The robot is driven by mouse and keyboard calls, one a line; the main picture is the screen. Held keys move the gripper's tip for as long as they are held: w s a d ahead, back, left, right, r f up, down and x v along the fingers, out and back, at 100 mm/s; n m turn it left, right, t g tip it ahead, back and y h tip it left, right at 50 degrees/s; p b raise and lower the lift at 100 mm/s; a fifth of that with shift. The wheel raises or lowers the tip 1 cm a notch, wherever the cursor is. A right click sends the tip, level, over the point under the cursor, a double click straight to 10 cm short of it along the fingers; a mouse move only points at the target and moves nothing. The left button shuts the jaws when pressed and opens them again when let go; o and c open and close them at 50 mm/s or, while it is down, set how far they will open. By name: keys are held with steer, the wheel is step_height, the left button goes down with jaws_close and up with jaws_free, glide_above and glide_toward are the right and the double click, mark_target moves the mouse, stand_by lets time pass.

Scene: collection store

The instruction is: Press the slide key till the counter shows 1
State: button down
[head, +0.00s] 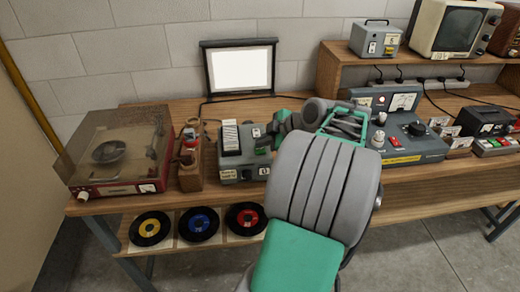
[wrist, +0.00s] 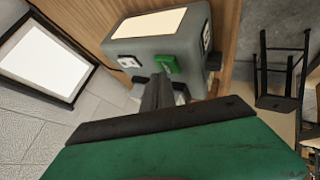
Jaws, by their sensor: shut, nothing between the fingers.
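A grey box-shaped slide device (head: 232,174) stands on the wooden bench, left of my arm. In the head view my gripper (head: 273,130) is at the device's right side, partly hidden by my arm.
A bright screen (head: 240,70) stands behind against the wall. A record player (head: 120,160) and a wooden stand (head: 190,155) are to the left. A grey-blue control console (head: 400,140) is to the right. Records (head: 198,223) lie on the shelf below.

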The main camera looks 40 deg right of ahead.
mark_target(262, 150)
steer(key=shift+f+b, duration=0.45)
steer(key=shift+b, duration=0.1)
stand_by(0.4)
steer(key=shift+r, duration=0.1)
steer(key=shift+r+p, duration=0.35)
steer(key=shift+r, duration=0.4)
steer(key=shift+r+p, duration=1.45)
steer(key=shift+r, duration=1.1)
